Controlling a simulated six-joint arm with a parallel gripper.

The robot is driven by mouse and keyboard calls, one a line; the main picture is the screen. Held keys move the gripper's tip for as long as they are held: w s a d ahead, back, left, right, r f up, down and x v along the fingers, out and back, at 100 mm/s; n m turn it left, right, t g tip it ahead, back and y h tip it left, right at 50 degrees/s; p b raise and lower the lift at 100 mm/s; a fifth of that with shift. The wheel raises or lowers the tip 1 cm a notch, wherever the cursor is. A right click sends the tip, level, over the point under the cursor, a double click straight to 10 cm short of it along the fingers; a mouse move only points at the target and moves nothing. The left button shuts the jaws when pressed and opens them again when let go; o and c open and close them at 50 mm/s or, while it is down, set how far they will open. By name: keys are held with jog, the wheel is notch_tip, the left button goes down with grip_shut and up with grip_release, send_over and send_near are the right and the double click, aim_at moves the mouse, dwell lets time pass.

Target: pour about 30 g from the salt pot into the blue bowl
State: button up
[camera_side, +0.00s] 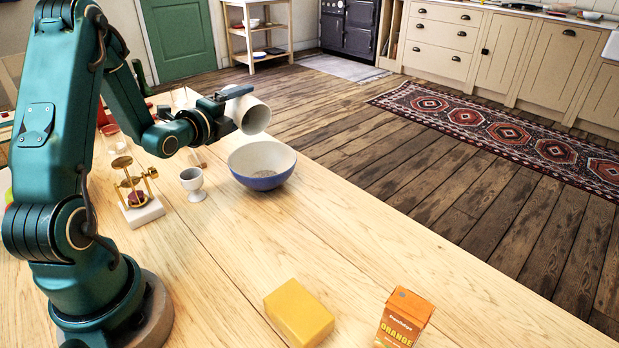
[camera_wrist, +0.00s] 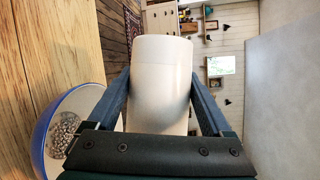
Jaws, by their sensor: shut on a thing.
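The salt pot (camera_side: 252,114) is a pale cylinder held tilted on its side in my gripper (camera_side: 236,108), above the blue bowl. In the wrist view the salt pot (camera_wrist: 161,85) sits between the two fingers of my gripper (camera_wrist: 162,95). The blue bowl (camera_side: 262,182) has a white inside and stands on the table below the pot. In the wrist view the blue bowl (camera_wrist: 42,140) is at the lower left, with greyish grains (camera_wrist: 64,133) lying in it. The pot's contents are hidden, and I cannot make out a falling stream.
A white egg cup (camera_side: 193,184) and a brass device on a white base (camera_side: 141,212) stand left of the bowl. A yellow block (camera_side: 299,312) and an orange juice carton (camera_side: 404,318) stand at the front. The table (camera_side: 370,255) is clear right of the bowl.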

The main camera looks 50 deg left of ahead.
jog(key=shift+d+r+m+t+y+p, duration=0.3)
jog(key=shift+d+r+m+t+p, duration=0.1)
jog(key=shift+m, duration=0.3)
dwell(1.9)
jog(key=shift+a+n, duration=0.25)
jog(key=shift+n, duration=0.05)
jog(key=shift+a+f+n+g+h, duration=0.5)
jog(key=shift+a+f+n+h, duration=0.25)
jog(key=shift+n, duration=0.45)
jog(key=shift+f+n+g, duration=0.3)
jog(key=shift+f+n, duration=0.1)
jog(key=shift+f, duration=0.05)
jog(key=shift+h, duration=0.25)
